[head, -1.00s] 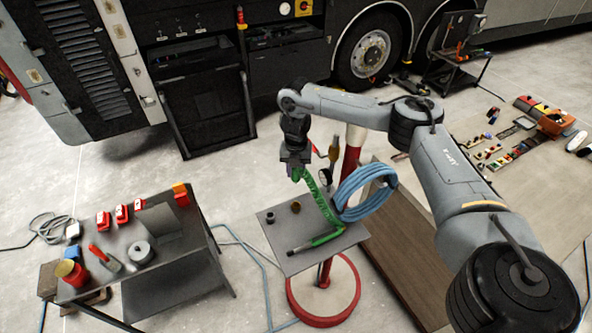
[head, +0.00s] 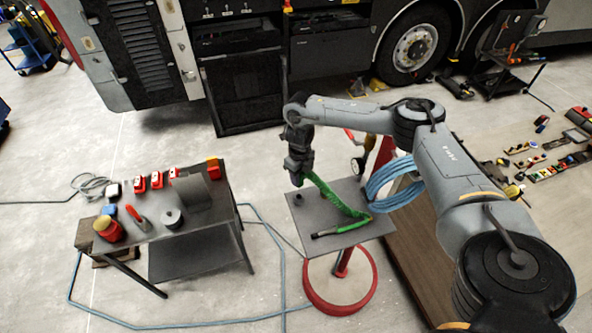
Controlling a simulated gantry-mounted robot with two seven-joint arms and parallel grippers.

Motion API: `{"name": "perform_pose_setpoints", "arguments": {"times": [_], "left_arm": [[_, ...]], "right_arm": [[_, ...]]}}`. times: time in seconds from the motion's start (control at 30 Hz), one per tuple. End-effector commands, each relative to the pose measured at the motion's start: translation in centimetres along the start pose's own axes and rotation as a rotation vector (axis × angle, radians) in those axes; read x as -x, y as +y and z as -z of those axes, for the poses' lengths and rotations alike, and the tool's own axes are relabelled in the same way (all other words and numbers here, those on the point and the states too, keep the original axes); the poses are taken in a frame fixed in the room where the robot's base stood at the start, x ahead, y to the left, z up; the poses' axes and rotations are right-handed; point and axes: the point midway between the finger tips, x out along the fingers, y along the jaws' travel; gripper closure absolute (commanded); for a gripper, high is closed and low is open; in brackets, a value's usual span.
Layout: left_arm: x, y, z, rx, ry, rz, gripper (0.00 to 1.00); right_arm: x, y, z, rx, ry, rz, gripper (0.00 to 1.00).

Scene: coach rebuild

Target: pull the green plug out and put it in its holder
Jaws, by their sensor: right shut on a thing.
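My right gripper (head: 297,180) is shut on the green plug, whose body is mostly hidden in the jaws. A green coiled hose (head: 328,195) runs from the jaws down to a green hand tool (head: 350,227) with a dark tip, lying on a small grey plate (head: 322,216). A dark round socket (head: 298,199) stands at the plate's left edge, just below the gripper in the picture. I cannot tell the height between them. No brass ring shows on the plate now; the hose may cover it. My left gripper is not in view.
The plate stands on a red and white post with a round red base (head: 340,306). A blue hose coil (head: 388,183) hangs beside it. A dark table (head: 186,252) with red items stands at left. A coach (head: 150,50) stands behind; floor between is clear.

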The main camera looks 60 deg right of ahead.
Motion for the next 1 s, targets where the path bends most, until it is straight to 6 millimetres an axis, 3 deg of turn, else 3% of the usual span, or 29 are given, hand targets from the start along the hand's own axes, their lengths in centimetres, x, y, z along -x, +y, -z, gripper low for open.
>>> {"name": "perform_pose_setpoints", "arguments": {"times": [0.6,1.0], "left_arm": [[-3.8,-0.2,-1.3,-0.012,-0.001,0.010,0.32],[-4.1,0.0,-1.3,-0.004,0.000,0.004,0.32]], "right_arm": [[-4.2,0.0,0.0,-0.002,0.000,-0.001,1.00],[-4.6,0.0,0.0,-0.002,0.000,-0.001,1.00]]}}
